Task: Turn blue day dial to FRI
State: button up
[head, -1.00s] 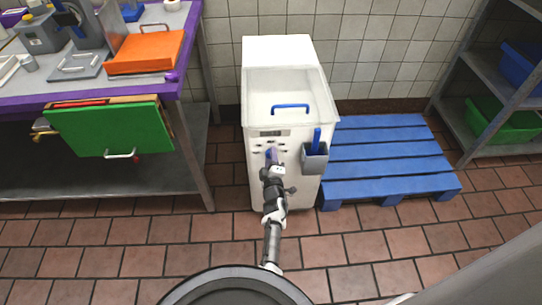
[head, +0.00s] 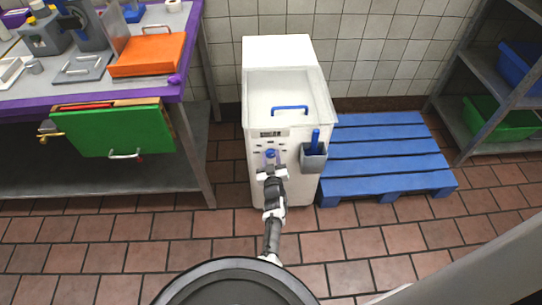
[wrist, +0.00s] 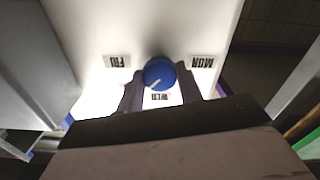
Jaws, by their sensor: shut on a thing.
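The blue day dial (wrist: 159,73) is on the front panel of a white machine (head: 257,95); it also shows in the head view (head: 270,154). In the wrist view the labels appear upside down: FRI (wrist: 117,61) at left, WED (wrist: 160,97) below the dial, MON (wrist: 202,62) at right. The dial's white mark points down and slightly left, between WED and FRI and nearer WED. My gripper (wrist: 160,80) has one finger on each side of the dial and is shut on it. In the head view my gripper (head: 271,170) is at the panel.
A grey holder (head: 313,158) with a blue-handled item hangs to the right of the dial. A blue pallet (head: 385,160) lies right of the machine. A metal table with an open green drawer (head: 110,131) stands at left. Open tiled floor lies in front.

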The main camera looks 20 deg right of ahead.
jog(key=m+p, duration=0.1)
jog(key=m, duration=0.4)
jog(key=shift+r, duration=0.2)
jog(key=m+p, duration=0.1)
jog(key=m, duration=0.5)
jog(key=shift+w, duration=0.1)
jog(key=shift+m, duration=0.3)
jog(key=o, duration=1)
jog(key=shift+f, duration=0.15)
jog(key=p+v, duration=0.1)
jog(key=v, duration=1.3)
